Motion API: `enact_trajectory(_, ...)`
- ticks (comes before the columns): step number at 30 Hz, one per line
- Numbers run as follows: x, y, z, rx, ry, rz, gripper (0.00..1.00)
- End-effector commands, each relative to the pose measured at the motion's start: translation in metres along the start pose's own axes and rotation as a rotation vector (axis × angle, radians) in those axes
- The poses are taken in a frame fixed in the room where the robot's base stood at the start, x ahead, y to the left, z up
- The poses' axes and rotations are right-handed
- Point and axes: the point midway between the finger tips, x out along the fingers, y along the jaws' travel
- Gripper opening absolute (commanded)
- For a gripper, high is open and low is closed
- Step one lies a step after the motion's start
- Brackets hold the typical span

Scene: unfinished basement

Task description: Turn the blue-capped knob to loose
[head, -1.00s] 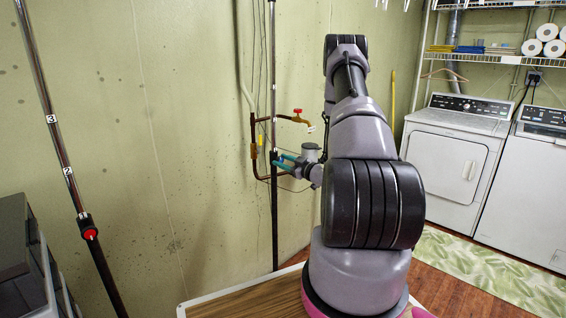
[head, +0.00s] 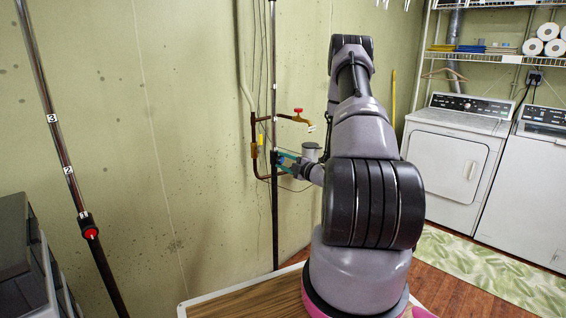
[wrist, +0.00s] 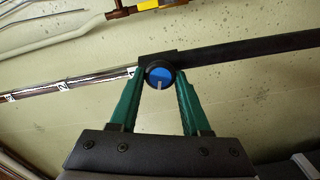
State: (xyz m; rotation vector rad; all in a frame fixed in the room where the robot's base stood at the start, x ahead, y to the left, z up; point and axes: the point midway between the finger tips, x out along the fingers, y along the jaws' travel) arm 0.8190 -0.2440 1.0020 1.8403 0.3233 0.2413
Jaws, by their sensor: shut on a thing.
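The blue-capped knob (wrist: 159,73) sits between the fingertips of my gripper (wrist: 159,79) in the wrist view. It has a dark rim and a pale mark that points down toward my palm. The green fingers are shut on its two sides. The knob is on a dark collar of a pole, whose chrome part (wrist: 80,86) has number labels and whose other part (wrist: 250,51) is black. In the head view my gripper (head: 285,160) is at this upright pole (head: 275,222); the knob is hidden there.
Copper pipes with a red-handled tap (head: 298,111) run on the wall just behind the pole. Another pole with a red-capped knob (head: 90,233) leans at the left. A dark drawer unit (head: 25,260) is at lower left. A dryer (head: 450,150) and a washer stand at right.

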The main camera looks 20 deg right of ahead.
Motion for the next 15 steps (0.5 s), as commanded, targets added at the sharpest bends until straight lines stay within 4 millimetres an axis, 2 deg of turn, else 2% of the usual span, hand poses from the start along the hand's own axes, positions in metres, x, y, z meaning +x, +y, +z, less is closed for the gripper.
enact_trajectory(15, 0.0002, -0.0022, 0.0001, -0.492, 0.001, 0.000, 0.00)
